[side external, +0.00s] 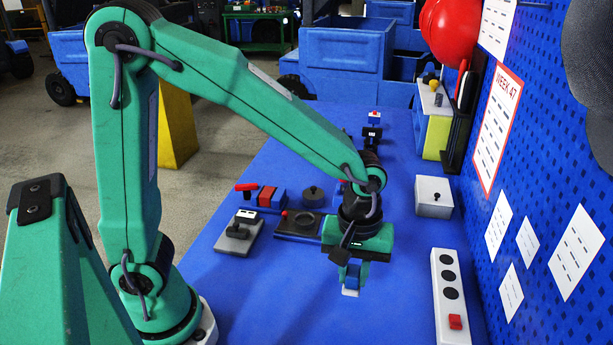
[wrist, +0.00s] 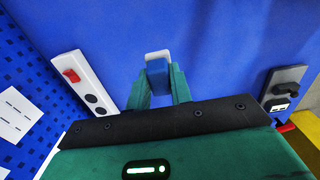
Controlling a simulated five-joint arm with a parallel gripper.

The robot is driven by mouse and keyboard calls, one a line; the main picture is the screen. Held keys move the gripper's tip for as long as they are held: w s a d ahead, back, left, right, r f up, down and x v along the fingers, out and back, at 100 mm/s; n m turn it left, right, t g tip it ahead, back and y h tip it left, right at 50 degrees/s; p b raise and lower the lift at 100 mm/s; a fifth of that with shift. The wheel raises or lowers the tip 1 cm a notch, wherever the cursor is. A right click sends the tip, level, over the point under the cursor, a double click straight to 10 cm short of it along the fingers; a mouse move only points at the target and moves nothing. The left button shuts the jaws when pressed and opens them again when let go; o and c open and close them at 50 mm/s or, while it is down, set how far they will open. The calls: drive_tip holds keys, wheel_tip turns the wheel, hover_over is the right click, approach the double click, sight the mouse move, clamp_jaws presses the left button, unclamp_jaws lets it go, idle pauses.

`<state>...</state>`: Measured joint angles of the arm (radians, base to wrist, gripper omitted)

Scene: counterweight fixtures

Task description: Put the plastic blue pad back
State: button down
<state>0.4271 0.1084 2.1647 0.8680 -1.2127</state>
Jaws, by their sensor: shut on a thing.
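My gripper (side external: 352,275) is shut on the blue pad, a small blue block with a white piece at its far end. In the side external view the blue pad (side external: 351,274) is mostly hidden between the fingers, with the white piece showing below. In the wrist view the blue pad (wrist: 157,72) sits between the two green fingertips of my gripper (wrist: 158,85). The gripper is over bare blue table. Whether the white piece touches the table I cannot tell.
A grey plate with a black clamp (side external: 238,233), a dark fixture with a round ring (side external: 301,223) and a red-and-blue block (side external: 268,197) stand left of the gripper. A white power strip (side external: 447,290) and a white box (side external: 433,197) stand right. The front table (side external: 310,310) is clear.

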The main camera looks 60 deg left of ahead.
drive_tip(key=w+a+f, duration=0.2)
drive_tip(key=a, duration=0.1)
drive_tip(key=w+a+f, duration=0.2)
drive_tip(key=w+a, duration=0.1)
drive_tip(key=w+a+f, duration=0.2)
drive_tip(key=a, duration=0.1)
drive_tip(key=shift+w+f, duration=0.15)
drive_tip(key=shift+f, duration=0.25)
drive_tip(key=shift+f, duration=0.1)
drive_tip(key=shift+f, duration=1.9)
drive_tip(key=shift+f, duration=0.1)
drive_tip(key=c, duration=1.3)
unclamp_jaws()
drive_tip(key=shift+o, duration=0.2)
